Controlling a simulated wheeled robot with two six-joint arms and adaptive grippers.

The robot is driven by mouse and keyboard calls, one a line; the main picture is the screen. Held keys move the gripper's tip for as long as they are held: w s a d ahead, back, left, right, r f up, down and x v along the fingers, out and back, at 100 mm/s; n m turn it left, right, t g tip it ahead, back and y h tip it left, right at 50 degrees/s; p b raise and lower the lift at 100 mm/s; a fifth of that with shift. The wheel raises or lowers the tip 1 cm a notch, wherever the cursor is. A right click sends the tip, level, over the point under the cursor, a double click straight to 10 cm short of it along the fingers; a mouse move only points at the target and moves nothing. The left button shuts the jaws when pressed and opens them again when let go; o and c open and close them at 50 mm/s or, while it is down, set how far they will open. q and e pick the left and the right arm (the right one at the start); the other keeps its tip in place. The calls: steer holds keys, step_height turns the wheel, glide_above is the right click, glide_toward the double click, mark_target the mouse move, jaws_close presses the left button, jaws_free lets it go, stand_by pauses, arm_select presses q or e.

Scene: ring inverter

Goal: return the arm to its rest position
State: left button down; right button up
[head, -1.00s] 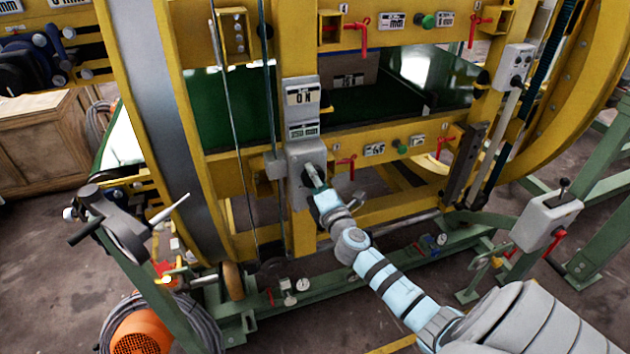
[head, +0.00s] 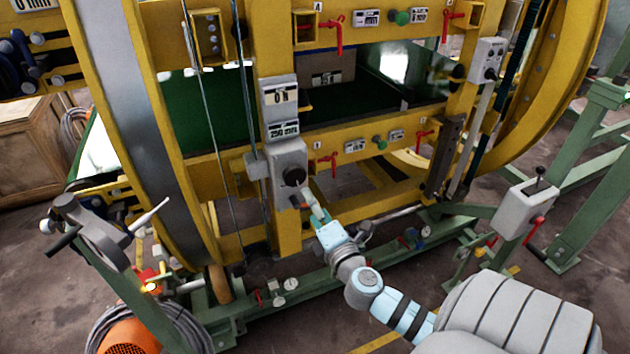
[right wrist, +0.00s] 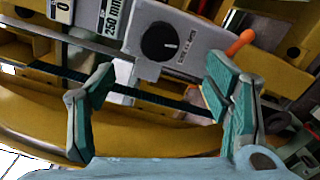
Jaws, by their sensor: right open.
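My right arm (head: 365,284) comes in from the lower right in the head view. Its gripper (head: 308,200) is open just below and right of the grey control box (head: 288,165) with the black knob (head: 293,177). In the right wrist view the two teal-padded fingers of my right gripper (right wrist: 155,95) stand wide apart with nothing between them. The black knob (right wrist: 159,42) and an orange-tipped lever (right wrist: 240,43) lie beyond the fingers, apart from them. My left gripper is not in view.
The yellow ring frame (head: 240,180) of the inverter stands right in front. A grey lever box (head: 524,208) is at the right. A grey handle unit (head: 95,230) and an orange motor (head: 130,338) are at the lower left. Bare floor (head: 45,265) shows at the left.

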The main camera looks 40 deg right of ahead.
steer(key=shift+s+a, duration=0.15)
steer(key=shift+s, duration=0.2)
